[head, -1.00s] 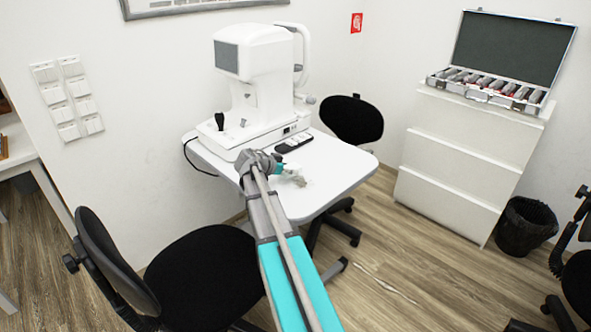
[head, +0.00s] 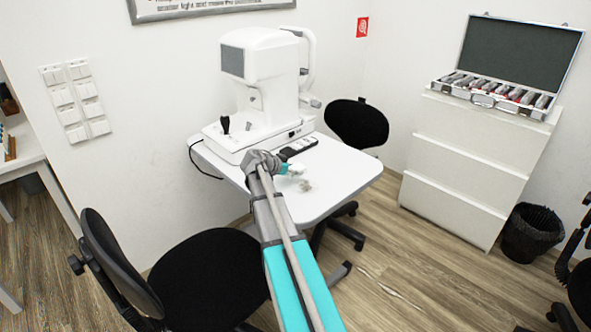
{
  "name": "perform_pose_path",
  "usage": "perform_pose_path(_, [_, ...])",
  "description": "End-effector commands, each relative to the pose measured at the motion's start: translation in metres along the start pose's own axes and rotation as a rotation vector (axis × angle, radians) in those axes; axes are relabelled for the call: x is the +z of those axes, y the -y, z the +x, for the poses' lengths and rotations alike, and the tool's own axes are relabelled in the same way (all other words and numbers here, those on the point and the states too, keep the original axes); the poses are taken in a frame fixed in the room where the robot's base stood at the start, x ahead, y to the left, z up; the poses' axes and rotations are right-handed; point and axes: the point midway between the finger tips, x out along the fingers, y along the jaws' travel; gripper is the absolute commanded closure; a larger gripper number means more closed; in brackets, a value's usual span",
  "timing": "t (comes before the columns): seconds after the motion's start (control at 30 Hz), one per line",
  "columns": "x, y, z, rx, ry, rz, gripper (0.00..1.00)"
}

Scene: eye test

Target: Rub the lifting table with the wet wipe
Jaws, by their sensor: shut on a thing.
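The lifting table (head: 335,182) has a white top with rounded corners and carries a white eye-test instrument (head: 262,88) at its back. My gripper (head: 296,171) is over the middle of the table top, in front of the instrument, small and partly hidden by my arm. It is shut on a small white thing at its tip, which looks like the wet wipe (head: 299,169). Whether the wipe touches the top I cannot tell. A small greyish-brown smudge (head: 306,186) is on the top, just right of and nearer than the wipe.
A dark remote-like device (head: 299,146) lies on the table behind my gripper. Black chairs stand at the front left (head: 205,278) and behind the table (head: 357,124). A white drawer cabinet (head: 462,168) holds an open lens case (head: 495,92). The table's right part is clear.

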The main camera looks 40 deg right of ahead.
Motion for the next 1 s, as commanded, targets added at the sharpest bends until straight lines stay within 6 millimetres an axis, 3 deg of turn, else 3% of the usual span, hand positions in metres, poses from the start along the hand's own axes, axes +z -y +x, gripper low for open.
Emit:
perform_pose_path(0.37, [0.000, -0.001, 0.000, -0.001, 0.000, 0.000, 0.59])
perform_pose_path(1.0, [-0.004, -0.034, 0.002, -0.001, 0.000, 0.000, 0.59])
